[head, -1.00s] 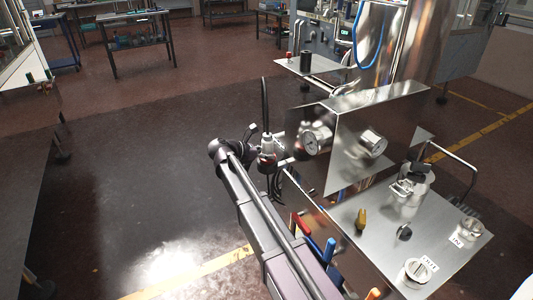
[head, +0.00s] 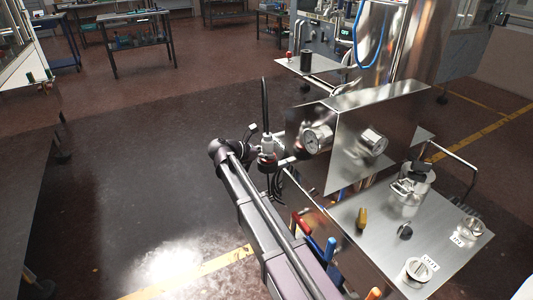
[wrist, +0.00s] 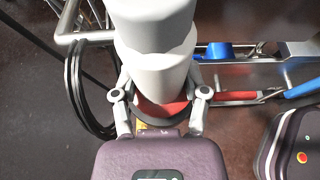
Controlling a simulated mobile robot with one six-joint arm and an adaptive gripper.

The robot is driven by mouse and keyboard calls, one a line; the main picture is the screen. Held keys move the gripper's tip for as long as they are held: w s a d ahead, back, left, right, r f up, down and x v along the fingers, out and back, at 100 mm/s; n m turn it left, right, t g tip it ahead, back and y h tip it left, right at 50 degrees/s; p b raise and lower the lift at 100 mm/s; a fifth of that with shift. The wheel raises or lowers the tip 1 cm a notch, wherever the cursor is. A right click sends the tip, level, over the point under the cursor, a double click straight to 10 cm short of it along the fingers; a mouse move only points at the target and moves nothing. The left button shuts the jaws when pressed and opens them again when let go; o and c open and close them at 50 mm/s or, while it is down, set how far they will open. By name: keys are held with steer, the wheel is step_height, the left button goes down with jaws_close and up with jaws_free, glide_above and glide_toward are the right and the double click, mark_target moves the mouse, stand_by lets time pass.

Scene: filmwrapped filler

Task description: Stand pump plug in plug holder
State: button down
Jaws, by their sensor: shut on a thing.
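The pump plug (head: 267,143) is a pale grey-white, stepped cylinder with a red band low down and a black cable rising from its top in the head view. It fills the upper middle of the wrist view (wrist: 155,55). My gripper (wrist: 160,112) is shut on it, a finger on each side near the red band. In the head view my gripper (head: 267,160) holds the plug upright, left of the steel box. The plug's lower end is hidden. I cannot tell which fitting is the plug holder; a labelled metal cup (head: 418,270) stands on the steel shelf.
Black cable loops (wrist: 82,90) and a rail (wrist: 85,37) lie close to the plug. Open floor is left.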

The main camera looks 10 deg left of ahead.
mark_target(267, 135)
jaws_free()
steer(key=shift+f, duration=0.15)
steer(key=shift+r, duration=0.25)
step_height(267, 135, up, 10)
steer(key=p, duration=1)
steer(key=shift+f, duration=0.1)
stand_by(0.5)
